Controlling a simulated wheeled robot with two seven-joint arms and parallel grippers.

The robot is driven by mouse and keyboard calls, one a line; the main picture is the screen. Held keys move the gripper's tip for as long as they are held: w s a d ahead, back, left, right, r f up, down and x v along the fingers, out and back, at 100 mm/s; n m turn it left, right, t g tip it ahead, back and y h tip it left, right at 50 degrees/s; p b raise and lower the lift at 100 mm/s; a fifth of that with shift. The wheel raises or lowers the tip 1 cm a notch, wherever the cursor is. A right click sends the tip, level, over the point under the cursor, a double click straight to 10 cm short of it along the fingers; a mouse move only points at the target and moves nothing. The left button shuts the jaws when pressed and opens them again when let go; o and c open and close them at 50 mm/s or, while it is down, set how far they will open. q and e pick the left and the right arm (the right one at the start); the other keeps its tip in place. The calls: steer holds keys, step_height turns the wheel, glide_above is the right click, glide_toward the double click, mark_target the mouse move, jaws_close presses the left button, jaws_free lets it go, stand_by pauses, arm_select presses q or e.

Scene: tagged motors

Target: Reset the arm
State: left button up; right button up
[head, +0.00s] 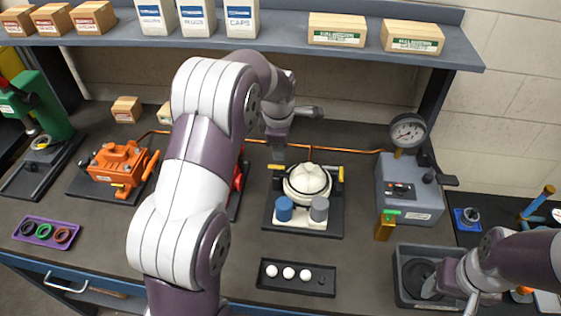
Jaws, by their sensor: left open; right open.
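My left arm (195,150) reaches up from the bottom across the middle of the bench. Its gripper (292,130) is open above the back of the bench, with no object visible between its fingers. It is behind and above a white domed unit (307,182) on a black base. One finger appears close to that unit's yellow bar; I cannot tell if they touch. My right gripper (450,297) is open at the lower right, over or in a grey bin (400,270). A dark round piece lies in the bin. My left arm hides part of a red item (238,178).
An orange machine (117,168) and a green press (40,105) stand at left. A grey gauge box (408,190) stands at right. A black tray with white balls (297,277) and a purple ring tray (50,232) lie in front. A shelf (300,38) with boxes overhangs the back.

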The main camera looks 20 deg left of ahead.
arm_select(q)
steer(key=shift+v, duration=1.1)
steer(key=shift+w, duration=0.1)
steer(key=s+d+f+m, duration=0.2)
steer(key=s+d+m, duration=0.1)
steer(key=s+m, duration=0.7)
steer(key=s+d+f+m+g+b, duration=0.1)
steer(key=s+d+f+m, duration=0.1)
steer(key=s+m, duration=0.9)
steer(key=shift+s+d+f+h, duration=0.3)
steer(key=shift+s+d, duration=0.4)
steer(key=shift+s, duration=0.2)
steer(key=shift+s, duration=0.1)
